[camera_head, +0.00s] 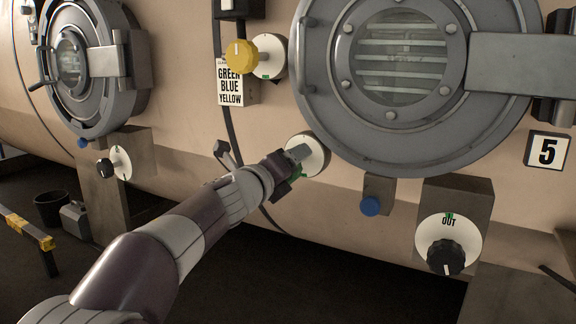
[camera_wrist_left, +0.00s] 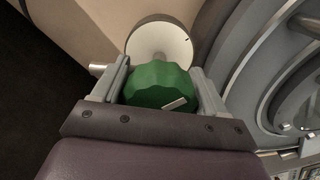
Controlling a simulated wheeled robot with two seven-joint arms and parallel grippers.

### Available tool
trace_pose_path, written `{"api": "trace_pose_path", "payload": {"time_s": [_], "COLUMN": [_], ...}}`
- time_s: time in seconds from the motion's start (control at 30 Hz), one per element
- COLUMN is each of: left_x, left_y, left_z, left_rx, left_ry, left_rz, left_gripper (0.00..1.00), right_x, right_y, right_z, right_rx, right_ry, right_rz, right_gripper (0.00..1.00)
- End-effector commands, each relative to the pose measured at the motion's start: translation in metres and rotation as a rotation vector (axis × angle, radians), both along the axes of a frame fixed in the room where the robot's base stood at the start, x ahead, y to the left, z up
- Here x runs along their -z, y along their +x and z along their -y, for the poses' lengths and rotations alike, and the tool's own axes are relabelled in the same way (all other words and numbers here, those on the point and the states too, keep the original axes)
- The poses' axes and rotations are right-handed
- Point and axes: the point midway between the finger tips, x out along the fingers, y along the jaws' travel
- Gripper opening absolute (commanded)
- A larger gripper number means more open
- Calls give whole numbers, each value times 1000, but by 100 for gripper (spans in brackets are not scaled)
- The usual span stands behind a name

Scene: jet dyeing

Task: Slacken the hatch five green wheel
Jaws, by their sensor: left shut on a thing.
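The green wheel (camera_wrist_left: 160,84) sits between the two fingers of my left gripper (camera_wrist_left: 162,92) in the left wrist view, with a short white mark on its face. A round white dial plate (camera_wrist_left: 160,38) lies behind it, with a small dark tick near its right edge. In the head view my left gripper (camera_head: 296,160) is at the dial plate (camera_head: 312,152) at the lower left of hatch five (camera_head: 440,140); it hides most of the green wheel, and only a bit of green shows. My left gripper is shut on the wheel. My right gripper is not in view.
A yellow wheel (camera_head: 241,56) is above, beside a sign (camera_head: 230,86) reading green, blue, yellow. A black OUT knob (camera_head: 446,256) and a blue knob (camera_head: 370,206) are to the right. The number 5 plate (camera_head: 547,151) is at far right. Another hatch (camera_head: 72,62) is at left.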

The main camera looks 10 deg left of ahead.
Motion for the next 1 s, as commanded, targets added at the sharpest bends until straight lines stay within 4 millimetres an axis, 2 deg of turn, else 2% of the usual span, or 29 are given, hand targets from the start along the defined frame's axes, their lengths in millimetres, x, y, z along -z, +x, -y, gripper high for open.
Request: {"api": "trace_pose_path", "payload": {"time_s": [0.27, 0.3, 0.33, 0.37, 0.63, 0.73, 0.87, 1.0], "left_x": [2, 2, 2, 2, 1, 0, -1, -2], "left_y": [0, 0, 0, 0, -1, -8, -31, -65], "left_z": [0, 0, 0, 0, 0, -3, -12, -24], "left_rx": [1, 0, 1, 1, 0, -1, -1, -3], "left_ry": [4, 4, 3, 3, 1, 1, 1, 1], "left_rz": [-2, -3, -3, -3, -1, 0, 2, 0], "left_gripper": [42, 79, 89, 93, 93, 93, 93, 93], "right_x": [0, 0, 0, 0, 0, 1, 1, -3], "right_y": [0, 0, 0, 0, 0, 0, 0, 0], "right_z": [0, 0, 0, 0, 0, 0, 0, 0], "right_rx": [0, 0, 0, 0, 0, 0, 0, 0], "right_ry": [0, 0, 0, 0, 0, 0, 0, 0], "right_rz": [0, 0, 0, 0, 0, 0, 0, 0], "right_gripper": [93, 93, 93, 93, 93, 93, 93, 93]}}
